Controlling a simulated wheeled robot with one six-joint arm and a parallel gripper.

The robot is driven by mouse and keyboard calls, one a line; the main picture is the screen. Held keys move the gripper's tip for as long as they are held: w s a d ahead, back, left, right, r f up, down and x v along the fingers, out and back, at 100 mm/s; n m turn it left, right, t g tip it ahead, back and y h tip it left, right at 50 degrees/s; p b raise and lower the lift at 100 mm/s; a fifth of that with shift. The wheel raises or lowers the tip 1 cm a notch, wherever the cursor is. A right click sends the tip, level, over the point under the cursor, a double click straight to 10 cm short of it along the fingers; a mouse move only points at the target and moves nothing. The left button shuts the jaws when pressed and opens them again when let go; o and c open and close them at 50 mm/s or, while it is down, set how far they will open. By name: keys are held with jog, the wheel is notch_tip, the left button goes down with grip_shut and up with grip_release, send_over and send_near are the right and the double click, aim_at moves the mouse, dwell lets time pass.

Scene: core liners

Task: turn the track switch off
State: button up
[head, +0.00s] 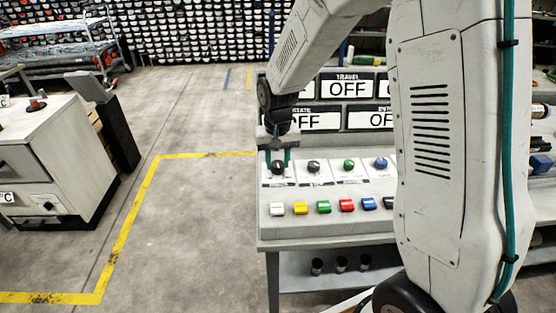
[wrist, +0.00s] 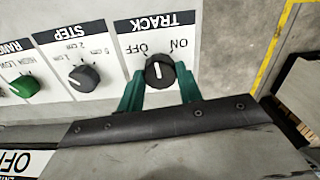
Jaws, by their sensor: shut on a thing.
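The track switch is a round black knob (wrist: 159,70) with a white line, on a white plate marked TRACK, OFF and ON, upside down in the wrist view. The white line stands nearly upright in that view, between the two words; I cannot tell that it is fully at either. In the head view the knob (head: 278,168) is the leftmost of the back row. My gripper (wrist: 159,84) has its green fingers shut on the knob, one on each side. In the head view my gripper (head: 277,157) points down over the panel's left end.
To the right of it are the dark STEP knob (wrist: 83,77) and a green knob (head: 348,165). Coloured switches, including a yellow one (head: 300,208), line the front. OFF signs (head: 347,88) stand behind. My arm hides the panel's right part. Open floor lies left.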

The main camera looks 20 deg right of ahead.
aim_at(278, 164)
jog(key=n, duration=0.3)
jog(key=shift+n, duration=2.3)
jog(key=o, duration=1)
jog(key=shift+r, duration=0.15)
notch_tip(278, 164, up, 8)
jog(key=shift+f, duration=0.2)
